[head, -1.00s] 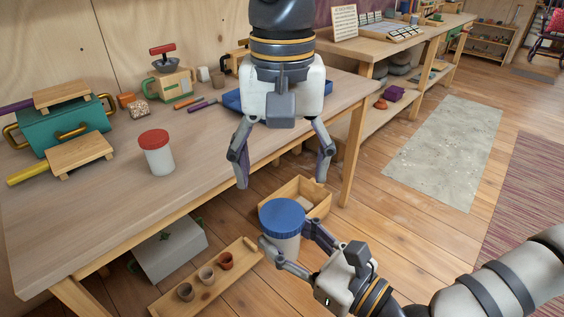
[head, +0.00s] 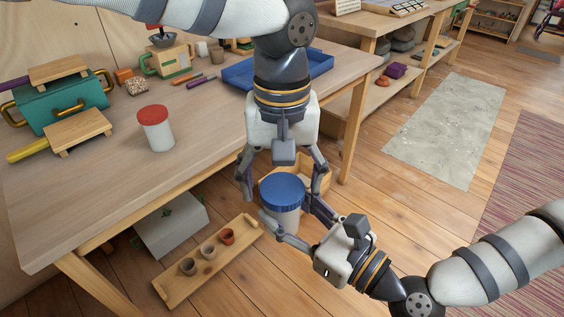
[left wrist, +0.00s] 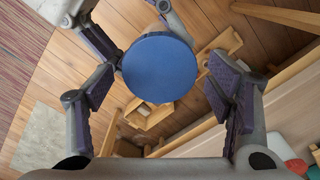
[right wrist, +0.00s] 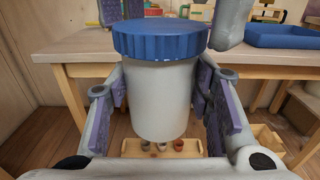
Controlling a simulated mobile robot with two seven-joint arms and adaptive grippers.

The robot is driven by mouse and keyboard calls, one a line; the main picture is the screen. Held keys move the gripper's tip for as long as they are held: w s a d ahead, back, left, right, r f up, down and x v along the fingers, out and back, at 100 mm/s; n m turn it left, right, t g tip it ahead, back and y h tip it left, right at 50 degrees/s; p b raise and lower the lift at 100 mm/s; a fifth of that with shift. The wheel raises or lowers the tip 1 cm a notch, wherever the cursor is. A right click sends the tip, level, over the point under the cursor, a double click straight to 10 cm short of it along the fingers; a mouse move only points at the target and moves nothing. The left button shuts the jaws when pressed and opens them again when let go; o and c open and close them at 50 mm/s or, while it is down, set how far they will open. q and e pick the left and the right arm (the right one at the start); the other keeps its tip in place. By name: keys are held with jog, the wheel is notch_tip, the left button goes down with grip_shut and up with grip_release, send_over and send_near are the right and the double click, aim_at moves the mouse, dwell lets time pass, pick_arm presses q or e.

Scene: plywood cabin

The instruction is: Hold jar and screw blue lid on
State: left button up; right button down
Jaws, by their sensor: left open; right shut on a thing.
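The jar (head: 284,220) is white and upright, held in the air in front of the table. The blue lid (head: 283,190) sits on top of it; whether it is threaded on I cannot tell. My right gripper (head: 292,226) is shut around the jar's body, and the right wrist view shows the jar (right wrist: 160,100) between its fingers under the ribbed lid (right wrist: 160,40). My left gripper (head: 284,188) points down with its fingers open, one on each side above the lid. In the left wrist view the lid (left wrist: 160,68) lies between the spread fingers, apart from them.
A white jar with a red lid (head: 155,128) stands on the table (head: 100,195). A blue tray (head: 318,62) lies near the table's right end. Below are a wooden box (head: 318,170) and a plank tray with small pots (head: 178,287).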

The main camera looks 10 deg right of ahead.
pick_arm(q)
jog(key=c, duration=1.2)
jog(key=m, duration=0.6)
jog(key=shift+m, duration=0.3)
jog(key=m, duration=0.8)
jog(key=shift+f, duration=0.1)
jog(key=o, duration=1.4)
jog(key=shift+c, duration=0.2)
